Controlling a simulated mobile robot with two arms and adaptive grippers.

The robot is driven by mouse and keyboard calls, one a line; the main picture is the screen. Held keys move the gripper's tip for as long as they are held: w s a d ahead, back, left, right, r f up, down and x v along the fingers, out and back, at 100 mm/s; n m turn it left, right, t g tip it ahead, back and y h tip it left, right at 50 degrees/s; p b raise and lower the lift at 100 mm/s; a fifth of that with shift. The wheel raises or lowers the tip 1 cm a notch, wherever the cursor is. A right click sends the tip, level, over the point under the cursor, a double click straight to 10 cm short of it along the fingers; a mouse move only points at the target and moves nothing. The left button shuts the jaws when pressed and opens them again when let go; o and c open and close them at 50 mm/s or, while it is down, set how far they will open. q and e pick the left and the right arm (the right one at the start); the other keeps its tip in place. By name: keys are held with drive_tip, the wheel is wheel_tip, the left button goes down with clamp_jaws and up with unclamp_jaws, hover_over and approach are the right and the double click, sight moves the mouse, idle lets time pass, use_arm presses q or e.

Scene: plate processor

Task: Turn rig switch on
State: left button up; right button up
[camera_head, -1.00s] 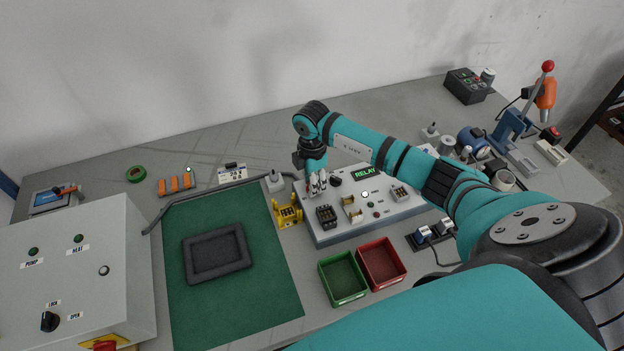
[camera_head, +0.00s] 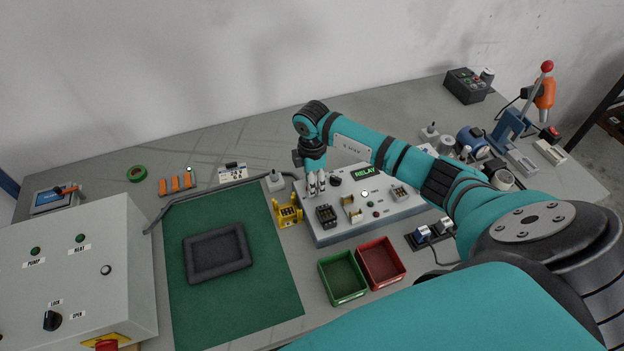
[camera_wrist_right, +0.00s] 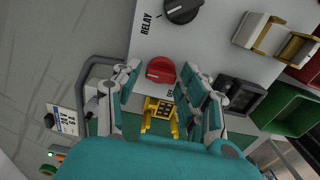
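In the right wrist view, a red knob (camera_wrist_right: 160,70) sits between the fingertips of the right gripper (camera_wrist_right: 159,79). The fingers are apart, with a gap on each side of the knob. The knob's label is mostly hidden. A black knob (camera_wrist_right: 183,9) labelled RELAY is beside it. My left gripper is not in view.
A yellow holder (camera_head: 288,212) stands just left of the panel. Green (camera_head: 343,277) and red (camera_head: 381,264) bins stand in front of it. A green mat (camera_head: 240,300) with a dark tray (camera_head: 217,254) lies left, beyond it a grey control box (camera_head: 75,275).

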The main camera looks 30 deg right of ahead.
drive_tip(key=shift+o, duration=0.9)
wheel_tip(320, 180, up, 12)
drive_tip(key=shift+s+f, duration=0.1)
drive_tip(key=shift+s, duration=0.05)
